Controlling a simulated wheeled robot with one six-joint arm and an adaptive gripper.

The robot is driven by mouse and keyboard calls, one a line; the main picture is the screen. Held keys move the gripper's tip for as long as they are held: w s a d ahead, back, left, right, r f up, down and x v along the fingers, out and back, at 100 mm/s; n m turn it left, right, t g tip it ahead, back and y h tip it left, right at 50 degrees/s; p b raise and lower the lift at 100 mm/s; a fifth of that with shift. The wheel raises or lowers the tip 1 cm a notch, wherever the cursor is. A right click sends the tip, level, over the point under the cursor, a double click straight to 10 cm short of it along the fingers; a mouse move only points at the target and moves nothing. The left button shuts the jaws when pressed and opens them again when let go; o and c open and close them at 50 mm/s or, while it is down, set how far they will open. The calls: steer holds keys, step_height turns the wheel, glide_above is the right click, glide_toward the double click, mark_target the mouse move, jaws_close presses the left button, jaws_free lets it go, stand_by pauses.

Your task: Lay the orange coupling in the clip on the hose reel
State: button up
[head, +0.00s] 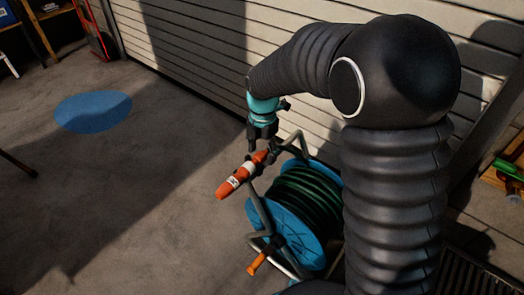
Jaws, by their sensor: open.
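The orange coupling (231,183), with a white label band, shows in the head view at the upper left of the hose reel. The hose reel (297,235) has blue side discs, a grey tube frame and dark green hose wound on it. My gripper (262,152) points down at the coupling's upper right end. Its jaws are open, and the coupling's end is close to or between the fingertips. I cannot tell whether they touch. The clip is not clearly visible; the coupling and gripper may hide it. My arm covers the reel's right side.
An orange crank handle (258,262) sticks out at the reel's lower left. A ribbed roller door (230,50) stands behind. A flat blue round patch (93,111) lies on the floor at left. The concrete floor left of the reel is clear. A wooden crate (508,172) stands at right.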

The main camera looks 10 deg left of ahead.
step_height(320, 180, up, 12)
steer(key=shift+w, duration=0.15)
stand_by(0.3)
steer(key=shift+f, duration=0.1)
stand_by(0.3)
